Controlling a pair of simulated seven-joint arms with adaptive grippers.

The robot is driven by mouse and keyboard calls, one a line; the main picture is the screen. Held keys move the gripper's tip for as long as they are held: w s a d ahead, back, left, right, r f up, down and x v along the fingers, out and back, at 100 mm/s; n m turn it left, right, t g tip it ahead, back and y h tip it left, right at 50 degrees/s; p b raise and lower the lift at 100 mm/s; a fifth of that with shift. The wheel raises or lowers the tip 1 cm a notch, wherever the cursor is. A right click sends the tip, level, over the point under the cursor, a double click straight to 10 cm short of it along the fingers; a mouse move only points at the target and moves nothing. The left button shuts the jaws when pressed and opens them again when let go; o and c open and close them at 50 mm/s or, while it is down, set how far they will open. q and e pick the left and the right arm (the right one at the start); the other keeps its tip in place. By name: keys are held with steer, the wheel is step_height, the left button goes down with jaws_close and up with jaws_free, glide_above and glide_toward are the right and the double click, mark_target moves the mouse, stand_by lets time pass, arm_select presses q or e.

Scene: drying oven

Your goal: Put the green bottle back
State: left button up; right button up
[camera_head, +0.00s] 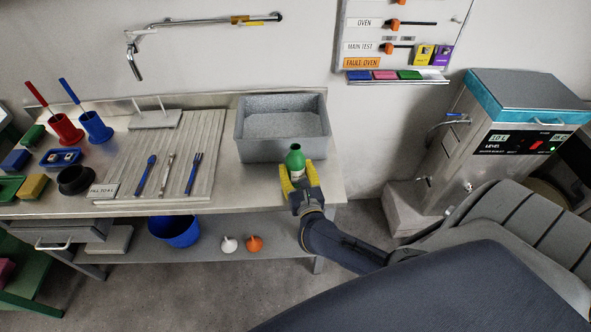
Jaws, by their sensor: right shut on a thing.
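The green bottle (295,158) is at the front right of the metal workbench (240,199), just in front of the grey bin (252,148). My right gripper (298,180) has its yellow fingers around the bottle's body and is shut on it. The bottle looks about upright, with its neck showing above the fingers. The fingers hide its lower part, and I cannot tell whether its base touches the bench. My left gripper is not in view.
A ribbed drainboard (215,150) with several tools lies left of the bin. Red (66,130) and blue (96,127) cups stand at the left. A metal oven-like machine (500,140) with a display stands at the right. A shelf below holds a blue bucket (174,232).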

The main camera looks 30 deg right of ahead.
steer(key=shift+f, duration=0.25)
steer(key=o, duration=1.3)
steer(key=shift+f, duration=0.1)
steer(key=shift+r, duration=0.2)
steer(key=v, duration=1.2)
